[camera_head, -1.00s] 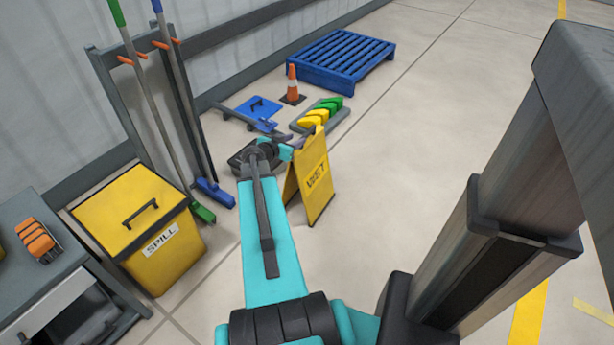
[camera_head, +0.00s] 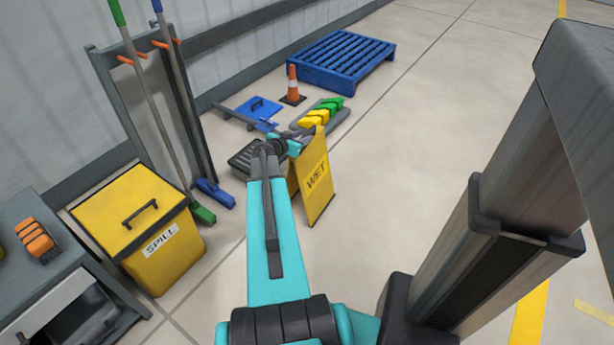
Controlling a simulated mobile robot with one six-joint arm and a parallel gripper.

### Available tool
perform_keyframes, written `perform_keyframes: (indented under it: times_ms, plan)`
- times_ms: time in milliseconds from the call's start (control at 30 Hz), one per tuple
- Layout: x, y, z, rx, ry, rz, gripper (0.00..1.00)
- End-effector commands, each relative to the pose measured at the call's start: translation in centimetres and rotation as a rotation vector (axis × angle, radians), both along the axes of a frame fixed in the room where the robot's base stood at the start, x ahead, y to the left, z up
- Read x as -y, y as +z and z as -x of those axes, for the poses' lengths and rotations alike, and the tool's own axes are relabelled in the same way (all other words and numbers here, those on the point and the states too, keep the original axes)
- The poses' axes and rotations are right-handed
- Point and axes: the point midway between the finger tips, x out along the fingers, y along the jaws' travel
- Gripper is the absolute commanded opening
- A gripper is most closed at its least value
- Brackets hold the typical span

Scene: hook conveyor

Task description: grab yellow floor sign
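The yellow floor sign (camera_head: 317,183), marked "WET", stands upright as an A-frame on the floor, right of my arm's end. My forearm and wrist cover part of its left side. My gripper (camera_head: 307,132) is at the sign's top edge, overlapping it in the picture. The fingers are small, dark and partly hidden by the wrist. I cannot tell whether they are open or shut, or whether they touch the sign.
Behind the sign are a grey base with yellow and green blocks (camera_head: 319,115), an orange cone (camera_head: 292,85), a blue flat item (camera_head: 259,108) and a blue pallet (camera_head: 341,60). A yellow spill bin (camera_head: 160,250) stands left. The floor to the right is clear.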

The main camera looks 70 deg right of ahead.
Motion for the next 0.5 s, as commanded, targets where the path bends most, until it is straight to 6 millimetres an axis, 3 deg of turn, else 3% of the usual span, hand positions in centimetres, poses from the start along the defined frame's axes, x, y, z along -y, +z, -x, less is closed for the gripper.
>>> perform_keyframes:
  times_ms: [500]
  plan:
    - [4.2,-1.8,0.8,0.000,-0.001,0.000,0.34]
